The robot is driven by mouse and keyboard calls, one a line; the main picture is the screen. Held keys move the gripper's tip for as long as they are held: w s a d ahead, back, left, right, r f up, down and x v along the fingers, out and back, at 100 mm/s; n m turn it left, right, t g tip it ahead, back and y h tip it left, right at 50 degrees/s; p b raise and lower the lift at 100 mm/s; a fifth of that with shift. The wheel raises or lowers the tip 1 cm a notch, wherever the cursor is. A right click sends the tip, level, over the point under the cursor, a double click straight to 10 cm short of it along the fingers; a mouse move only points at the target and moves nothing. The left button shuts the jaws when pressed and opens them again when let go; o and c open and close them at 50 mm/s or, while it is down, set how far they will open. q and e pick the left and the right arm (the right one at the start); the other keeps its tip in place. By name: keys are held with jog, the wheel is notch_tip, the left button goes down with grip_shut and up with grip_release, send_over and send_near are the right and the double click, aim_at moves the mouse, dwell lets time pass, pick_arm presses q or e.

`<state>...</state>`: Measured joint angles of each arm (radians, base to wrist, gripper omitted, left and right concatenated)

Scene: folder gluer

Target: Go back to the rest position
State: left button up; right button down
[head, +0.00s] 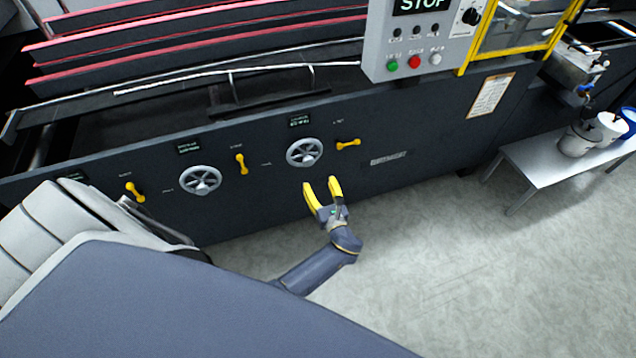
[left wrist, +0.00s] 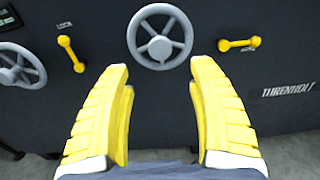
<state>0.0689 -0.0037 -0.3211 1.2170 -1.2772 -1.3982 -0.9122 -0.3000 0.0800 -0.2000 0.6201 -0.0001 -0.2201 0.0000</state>
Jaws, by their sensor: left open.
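My left gripper (head: 322,192) has yellow fingers and is open and empty. It is in front of the dark machine panel, just below the right-hand handwheel (head: 304,152). In the left wrist view, the fingers (left wrist: 160,110) stand wide apart and the grey handwheel (left wrist: 160,37) shows beyond and above them. The fingers look apart from the wheel. A yellow lever (head: 348,144) is right of the wheel and another yellow lever (head: 241,164) is left of it. My right gripper is in neither view.
A second handwheel (head: 200,180) and a yellow lever (head: 135,192) are farther left on the panel. A control box (head: 418,40) is above right. The floor (head: 450,270) in front is clear.

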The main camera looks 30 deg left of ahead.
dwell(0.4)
pick_arm(q)
notch_tip(320, 180, down, 12)
jog(key=d+n+g+h, duration=0.2)
jog(key=d+n+h, duration=0.1)
jog(key=n+h, duration=0.2)
jog(key=s+d+f+n+g+h, duration=0.25)
jog(key=s+f, duration=0.35)
jog(key=f, duration=0.3)
jog(key=s+d+f+n+g+h, duration=0.1)
jog(key=s+f+n+h, duration=0.25)
jog(key=s+f, duration=0.35)
jog(key=s+f+n+g+h, duration=0.1)
jog(key=s+f+n, duration=0.3)
jog(key=s, duration=0.9)
jog(key=s+a+f+n+g, duration=0.1)
jog(key=s+f+n, duration=0.3)
jog(key=s, duration=0.8)
jog(key=s+a+f+n+g+h, duration=0.1)
jog(key=s+f+n+g, duration=0.2)
jog(key=s, duration=1)
notch_tip(320, 180, down, 4)
jog(key=shift+s+a+r+n+h, duration=0.15)
jog(key=shift+s+n+h, duration=0.15)
jog(key=shift+n, duration=0.2)
